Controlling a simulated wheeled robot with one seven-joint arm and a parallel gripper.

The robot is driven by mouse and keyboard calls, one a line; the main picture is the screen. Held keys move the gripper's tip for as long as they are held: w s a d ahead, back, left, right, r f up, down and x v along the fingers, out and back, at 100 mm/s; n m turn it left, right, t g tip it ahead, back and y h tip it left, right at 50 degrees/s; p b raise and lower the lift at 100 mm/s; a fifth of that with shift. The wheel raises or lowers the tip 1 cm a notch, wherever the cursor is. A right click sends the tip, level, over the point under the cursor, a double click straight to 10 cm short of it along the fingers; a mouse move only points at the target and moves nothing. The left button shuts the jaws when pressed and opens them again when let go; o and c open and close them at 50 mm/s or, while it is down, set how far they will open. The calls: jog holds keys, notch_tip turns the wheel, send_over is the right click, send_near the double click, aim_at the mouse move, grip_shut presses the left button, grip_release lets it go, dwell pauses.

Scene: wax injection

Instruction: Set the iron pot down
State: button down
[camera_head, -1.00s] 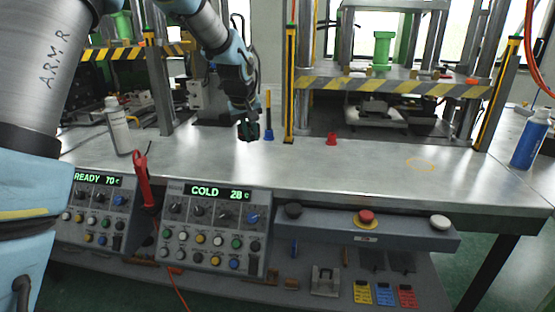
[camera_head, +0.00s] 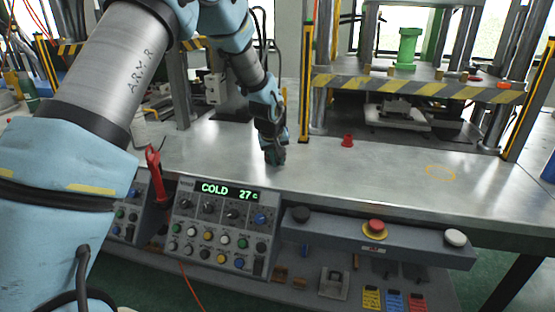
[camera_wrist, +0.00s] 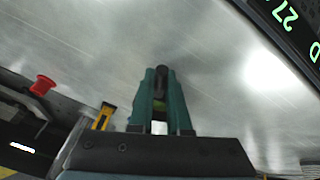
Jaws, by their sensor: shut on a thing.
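My gripper (camera_head: 275,158) is low over the front part of the steel bench, behind the control box reading COLD. In the wrist view its teal fingers (camera_wrist: 162,105) are shut on a small dark rounded thing, which I take as the iron pot (camera_wrist: 162,76). Only its dark end shows between the fingertips; the fingers hide the rest. In the head view the pot does not stand out from the dark fingertips. I cannot tell whether it touches the bench.
The steel bench top (camera_head: 390,180) is mostly clear to the right, with a faint yellow ring (camera_head: 441,171) on it. A red cup-like piece (camera_head: 347,141) stands near the striped press. The control box (camera_head: 218,225) and a panel with a red button (camera_head: 376,226) line the front edge.

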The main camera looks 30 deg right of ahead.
jog(key=shift+f, duration=0.15)
jog(key=shift+f, duration=0.1)
jog(key=c, duration=0.9)
grip_release()
